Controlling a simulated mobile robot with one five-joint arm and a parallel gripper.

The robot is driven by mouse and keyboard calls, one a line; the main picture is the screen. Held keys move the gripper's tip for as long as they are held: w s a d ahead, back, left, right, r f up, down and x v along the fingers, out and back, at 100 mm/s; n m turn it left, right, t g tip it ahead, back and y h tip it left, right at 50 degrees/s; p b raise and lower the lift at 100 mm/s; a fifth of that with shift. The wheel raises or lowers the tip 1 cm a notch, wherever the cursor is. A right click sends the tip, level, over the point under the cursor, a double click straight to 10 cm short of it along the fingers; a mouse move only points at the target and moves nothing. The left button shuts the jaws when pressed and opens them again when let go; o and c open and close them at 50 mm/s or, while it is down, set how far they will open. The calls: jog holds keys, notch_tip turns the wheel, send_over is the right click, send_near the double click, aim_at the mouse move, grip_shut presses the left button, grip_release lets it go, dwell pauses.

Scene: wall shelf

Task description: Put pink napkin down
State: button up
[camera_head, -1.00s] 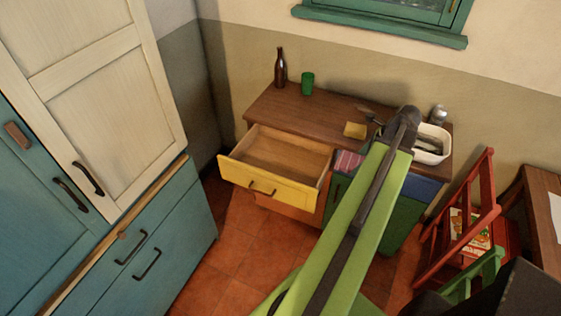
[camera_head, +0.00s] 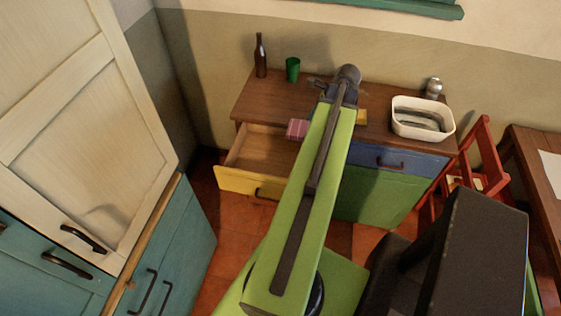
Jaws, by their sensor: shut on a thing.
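The pink napkin (camera_head: 298,129), with pale stripes, shows just left of my green arm, over the back right part of the open yellow drawer (camera_head: 246,184). My gripper (camera_head: 319,88) is at the far end of the arm, with a dark part showing above the counter. Its fingertips are mostly hidden behind the arm. It is shut on the napkin. I cannot tell whether the napkin touches the drawer or the counter edge. The visible part of the drawer's inside looks empty.
The wooden counter (camera_head: 262,102) holds a brown bottle (camera_head: 261,56), a green cup (camera_head: 293,69), a yellow item (camera_head: 362,117) partly behind my arm, a white basin (camera_head: 408,130) and a metal shaker (camera_head: 433,88). A red chair (camera_head: 484,150) stands at right. Tall cabinets are at left.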

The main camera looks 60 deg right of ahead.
notch_tip(320, 180, down, 17)
jog(key=s+a+b, duration=0.1)
jog(key=a+b, duration=0.1)
jog(key=b, duration=2.2)
send_near(276, 172)
jog(key=shift+w+a+f, duration=0.45)
jog(key=shift+w+f, duration=0.2)
jog(key=shift+f, duration=0.05)
jog(key=shift+w, duration=0.3)
notch_tip(276, 172, down, 4)
jog(key=b, duration=0.4)
jog(key=shift+f, duration=0.2)
jog(key=shift+r, duration=0.2)
jog(key=shift+f, duration=0.15)
jog(key=o, duration=1.3)
